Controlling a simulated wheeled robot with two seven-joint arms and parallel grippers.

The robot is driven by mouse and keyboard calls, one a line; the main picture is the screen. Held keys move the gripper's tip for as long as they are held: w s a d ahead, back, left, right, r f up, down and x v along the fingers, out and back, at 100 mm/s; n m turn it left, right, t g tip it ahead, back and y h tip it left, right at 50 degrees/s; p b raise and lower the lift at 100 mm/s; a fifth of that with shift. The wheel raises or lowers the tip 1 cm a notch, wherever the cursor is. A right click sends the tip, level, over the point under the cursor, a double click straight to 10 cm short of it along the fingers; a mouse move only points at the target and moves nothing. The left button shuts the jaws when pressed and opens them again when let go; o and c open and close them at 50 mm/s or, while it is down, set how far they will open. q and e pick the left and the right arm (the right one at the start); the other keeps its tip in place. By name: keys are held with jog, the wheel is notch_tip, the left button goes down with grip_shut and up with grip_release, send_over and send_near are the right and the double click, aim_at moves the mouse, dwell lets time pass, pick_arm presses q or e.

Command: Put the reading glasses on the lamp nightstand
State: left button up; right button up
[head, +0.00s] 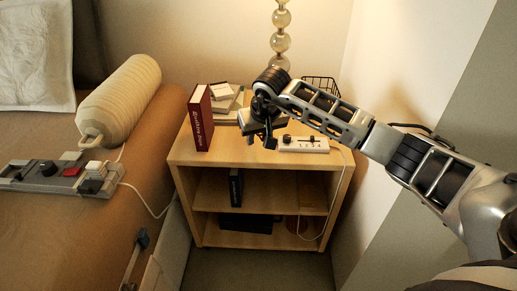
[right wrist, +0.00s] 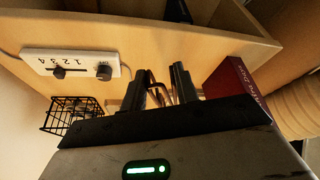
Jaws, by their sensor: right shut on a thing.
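The lamp nightstand (head: 185,153) is light wood with open shelves, and its top bears a lamp with a stacked glass-ball stem (head: 280,42). My right gripper (head: 262,142) is over the nightstand top, between the red book and the white control box. In the right wrist view, my right gripper (right wrist: 164,88) is shut on thin brown frames, the reading glasses (right wrist: 152,78). Only part of the glasses shows, and I cannot tell whether they touch the top. My left gripper is not in view.
On the nightstand stand a red book (head: 201,118), a white control box with a slider (head: 304,144) and a black wire basket (head: 321,86). The box's cord hangs down the front. A bed (head: 150,145) with a bolster (head: 120,98) and a grey control panel (head: 65,176) lies left.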

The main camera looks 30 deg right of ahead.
aim_at(258, 156)
jog(key=shift+w+d+f, duration=0.3)
jog(key=shift+w+f, duration=0.35)
jog(key=shift+f, duration=0.2)
jog(key=shift+w+d+f, duration=0.1)
jog(key=shift+w+f, duration=0.05)
notch_tip(258, 156, down, 3)
jog(key=shift+w+f+b, duration=0.1)
jog(key=shift+f+b, duration=0.05)
jog(key=shift+b, duration=0.5)
jog(key=shift+d, duration=0.1)
jog(key=shift+f, duration=0.25)
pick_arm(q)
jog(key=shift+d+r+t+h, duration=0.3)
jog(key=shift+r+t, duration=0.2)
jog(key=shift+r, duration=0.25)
pick_arm(e)
jog(key=o, duration=1)
jog(key=shift+c, duration=0.2)
